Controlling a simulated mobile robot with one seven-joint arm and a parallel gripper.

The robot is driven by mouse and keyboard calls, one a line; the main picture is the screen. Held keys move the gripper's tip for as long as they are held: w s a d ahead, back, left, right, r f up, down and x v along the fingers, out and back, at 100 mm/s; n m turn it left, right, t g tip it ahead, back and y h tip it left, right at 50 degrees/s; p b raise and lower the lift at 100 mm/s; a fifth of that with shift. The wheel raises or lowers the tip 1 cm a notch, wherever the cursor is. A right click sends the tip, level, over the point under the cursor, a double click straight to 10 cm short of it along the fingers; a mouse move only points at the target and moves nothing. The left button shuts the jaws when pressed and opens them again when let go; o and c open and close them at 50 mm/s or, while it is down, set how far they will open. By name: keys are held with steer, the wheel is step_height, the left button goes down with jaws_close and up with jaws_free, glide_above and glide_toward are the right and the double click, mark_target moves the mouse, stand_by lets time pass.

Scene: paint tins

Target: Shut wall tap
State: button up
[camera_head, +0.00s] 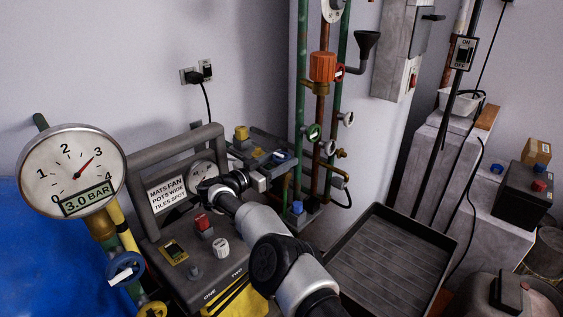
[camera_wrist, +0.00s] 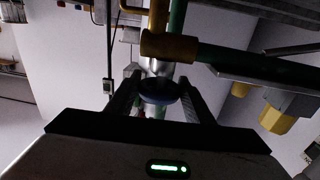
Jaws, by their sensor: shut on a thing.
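In the wrist view, my gripper (camera_wrist: 160,92) is shut with its two dark fingers on either side of a round blue tap handle (camera_wrist: 158,90). The handle sits in front of a brass fitting (camera_wrist: 168,47) on the pipework. In the head view, my arm reaches in from the bottom, and its end is beside the pipes at the wall corner. The fingertips and the held handle are hard to make out there, so I cannot tell how far the handle is turned.
A pressure gauge (camera_head: 72,170) reading 3.0 BAR stands at the left. A grey control box (camera_head: 185,255) with buttons lies beside my arm. Green and copper pipes with several small valves rise behind. A black tray (camera_head: 438,240) is at the right. A blue-topped knob (camera_head: 296,207) stands at the pipe foot.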

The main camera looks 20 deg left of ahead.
steer(key=shift+r, duration=0.1)
stand_by(0.3)
steer(key=o, duration=1)
steer(key=shift+w+d, duration=0.1)
steer(key=shift+o, duration=0.2)
steer(key=shift+s+a+p, duration=0.35)
steer(key=shift+s, duration=0.1)
steer(key=p+v, duration=0.3)
steer(key=v, duration=1.3)
steer(key=shift+s, duration=0.25)
